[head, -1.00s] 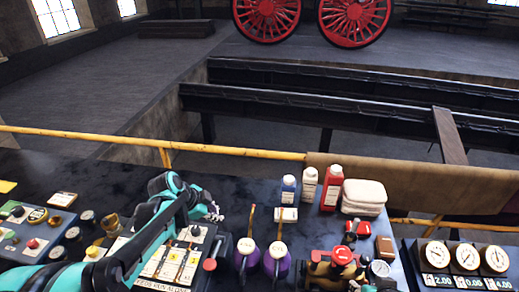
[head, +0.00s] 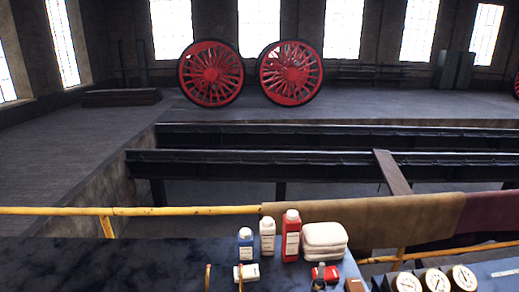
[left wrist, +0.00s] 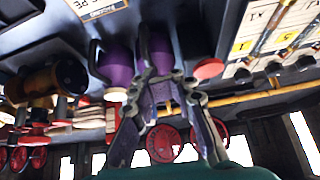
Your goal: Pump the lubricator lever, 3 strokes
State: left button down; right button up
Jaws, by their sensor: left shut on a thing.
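The left wrist view is upside down. My left gripper (left wrist: 167,85) is there, its fingers closed around the upper part of one purple oil can (left wrist: 155,48); the exact contact is hard to see. A second purple can (left wrist: 115,65) stands beside it, apart from the fingers. A round red knob (left wrist: 208,68) shows just right of the fingertips, not between them. It may belong to the lubricator lever; the lever's arm is hidden. In the head view only thin upright spouts (head: 208,278) show at the lower edge. My right gripper is in neither view.
Blue, white and red bottles (head: 291,236) and folded white cloths (head: 324,238) stand at the bench's back. Dials (head: 436,279) are at right. A yellow rail (head: 150,211) runs behind. In the wrist view, a gauge panel (left wrist: 270,40) and brass fitting (left wrist: 50,80) flank the cans.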

pick_arm(q)
jog(key=shift+r, duration=0.1)
dwell(0.4)
jog(key=w+a+r+n+g+p, duration=0.2)
jog(key=a+r+n+g+p, duration=0.1)
jog(key=r+n+p, duration=0.4)
jog(key=w+a+r+n+g+p, duration=0.1)
jog(key=a+r+n+g+p, duration=0.2)
jog(key=r+n+p, duration=0.5)
jog(key=n+g, duration=0.1)
jog(key=n, duration=0.2)
jog(key=shift+w+n, duration=0.35)
jog(key=shift+n, duration=0.05)
jog(key=shift+f, duration=0.1)
notch_tip(320, 180, down, 14)
jog(key=b, duration=0.2)
jog(key=shift+b, duration=0.4)
